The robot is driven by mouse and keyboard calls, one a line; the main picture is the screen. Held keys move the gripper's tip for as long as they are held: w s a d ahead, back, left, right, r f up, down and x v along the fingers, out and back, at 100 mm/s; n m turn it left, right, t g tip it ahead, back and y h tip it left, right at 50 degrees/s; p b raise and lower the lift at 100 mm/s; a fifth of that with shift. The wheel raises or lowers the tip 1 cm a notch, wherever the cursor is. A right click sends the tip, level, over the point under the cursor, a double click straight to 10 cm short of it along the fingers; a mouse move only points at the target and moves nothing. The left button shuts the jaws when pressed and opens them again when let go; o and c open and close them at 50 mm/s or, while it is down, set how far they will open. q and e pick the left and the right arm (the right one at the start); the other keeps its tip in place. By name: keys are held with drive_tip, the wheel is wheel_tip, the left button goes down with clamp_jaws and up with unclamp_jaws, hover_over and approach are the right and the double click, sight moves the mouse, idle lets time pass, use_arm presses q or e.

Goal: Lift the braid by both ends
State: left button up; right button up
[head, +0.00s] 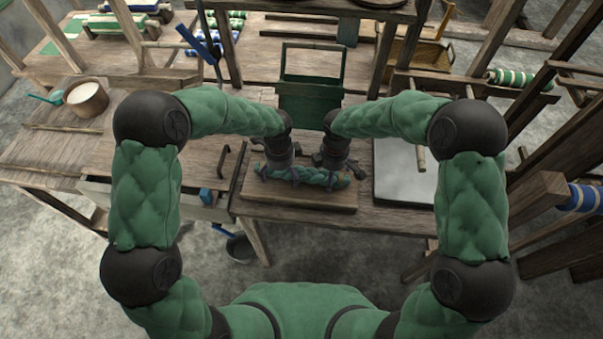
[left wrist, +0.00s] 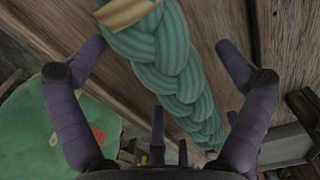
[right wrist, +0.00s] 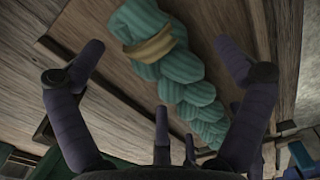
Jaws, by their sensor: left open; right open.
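A thick teal-green braid (head: 312,175) lies lengthwise on a wooden board (head: 300,194) on the bench. My left gripper (head: 280,175) is over the braid's left part, fingers pointing down. My right gripper (head: 332,178) is over its right part. In the left wrist view the braid (left wrist: 165,60) runs between the open fingers (left wrist: 158,58), with a tan band (left wrist: 125,12) near one end. In the right wrist view the braid (right wrist: 185,85) also passes between open fingers (right wrist: 165,60), and a tan band (right wrist: 152,46) wraps that end. I cannot tell whether any finger touches it.
A green panel (head: 310,103) stands behind the board. A grey flat plate (head: 405,170) lies to the right. Loom posts and beams rise at the right. A dark bucket (head: 240,249) is on the floor below.

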use_arm(q)
drive_tip(key=c, duration=1.5)
use_arm(e)
drive_tip(key=c, duration=1.5)
use_arm(q)
drive_tip(key=shift+r, duration=0.2)
use_arm(e)
drive_tip(key=shift+r, duration=0.2)
